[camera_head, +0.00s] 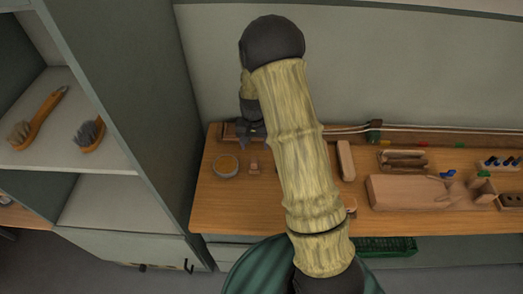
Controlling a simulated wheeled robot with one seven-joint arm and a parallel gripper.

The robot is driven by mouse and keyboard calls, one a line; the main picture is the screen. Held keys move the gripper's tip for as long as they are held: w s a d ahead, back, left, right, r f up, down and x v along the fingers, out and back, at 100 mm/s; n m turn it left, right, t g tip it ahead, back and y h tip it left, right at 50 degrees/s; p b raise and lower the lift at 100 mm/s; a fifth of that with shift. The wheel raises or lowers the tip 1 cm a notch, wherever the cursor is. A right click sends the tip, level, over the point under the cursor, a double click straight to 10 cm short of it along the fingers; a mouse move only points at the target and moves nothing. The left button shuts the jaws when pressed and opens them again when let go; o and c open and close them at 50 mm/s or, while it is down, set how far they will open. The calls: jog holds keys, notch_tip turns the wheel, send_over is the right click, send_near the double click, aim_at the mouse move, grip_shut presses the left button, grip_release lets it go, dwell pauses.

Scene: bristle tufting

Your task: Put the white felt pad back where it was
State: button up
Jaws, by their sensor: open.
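I cannot make out a white felt pad anywhere in the head view; part of the bench is hidden behind my arm. My gripper (253,143) is at the back left of the wooden workbench (222,208), low near a dark wooden piece (232,131) by the wall. It is small and dark here, with its fingers pointing down. The jaws are open, and I see nothing held between them. I cannot tell whether the fingers touch anything.
A round dish (226,166) and a small wooden block (254,168) stand in front of my gripper. Right of my arm are an upright wooden block (346,160), a large wooden block (400,193) and a rack with blue pieces (500,164). A shelf holds two brushes (38,117).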

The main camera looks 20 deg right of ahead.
jog(key=s+r+n+t, duration=0.2)
jog(key=s+r+n, duration=0.1)
jog(key=s+r, duration=1.2)
jog(key=s, duration=0.5)
jog(key=shift+n+t, duration=0.3)
jog(key=shift+r, duration=0.1)
